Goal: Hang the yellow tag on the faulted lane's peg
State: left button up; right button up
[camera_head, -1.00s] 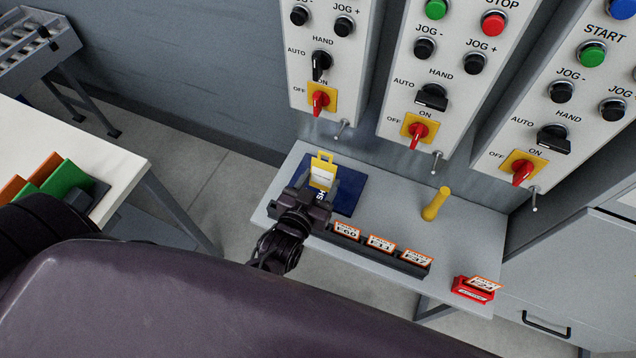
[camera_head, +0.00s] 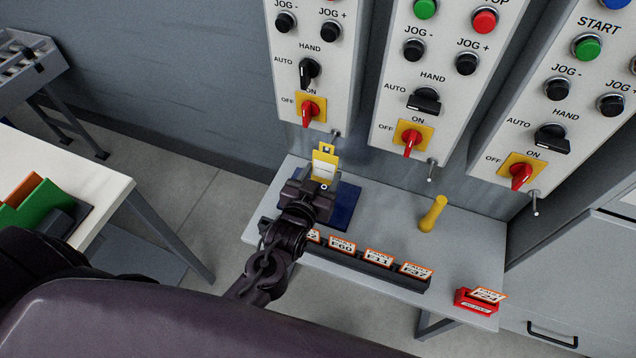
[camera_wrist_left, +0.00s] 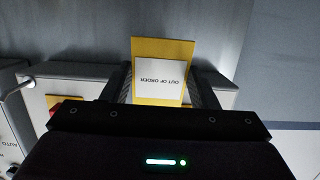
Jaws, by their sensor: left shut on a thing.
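The yellow tag (camera_head: 325,156) has a white label and a slot near its top. In the left wrist view the tag (camera_wrist_left: 147,48) reads "OUT OF ORDER". My left gripper (camera_head: 322,184) is shut on the tag's lower part and holds it upright above the blue mat (camera_head: 346,212). Three pegs stick out below the control panels: the left peg (camera_head: 336,134), the middle peg (camera_head: 431,170) and the right peg (camera_head: 535,203). All three look bare. The tag is just below and left of the left peg, apart from it. My right gripper is not in view.
A grey table (camera_head: 470,250) stands under the panels. On it are a yellow post (camera_head: 433,213), a black rack (camera_head: 390,268) of code cards and a red card holder (camera_head: 474,302). A white table (camera_head: 85,165) with green and orange pieces stands left.

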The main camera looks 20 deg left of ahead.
aim_at(324, 172)
pick_arm(q)
jog(key=shift+b+x, duration=0.55)
jog(key=shift+x, duration=0.55)
jog(key=shift+w+f, duration=0.1)
jog(key=shift+w, duration=0.4)
jog(key=shift+w+f, duration=0.1)
jog(key=shift+w, duration=0.05)
jog(key=shift+f, duration=0.1)
jog(key=o, duration=0.9)
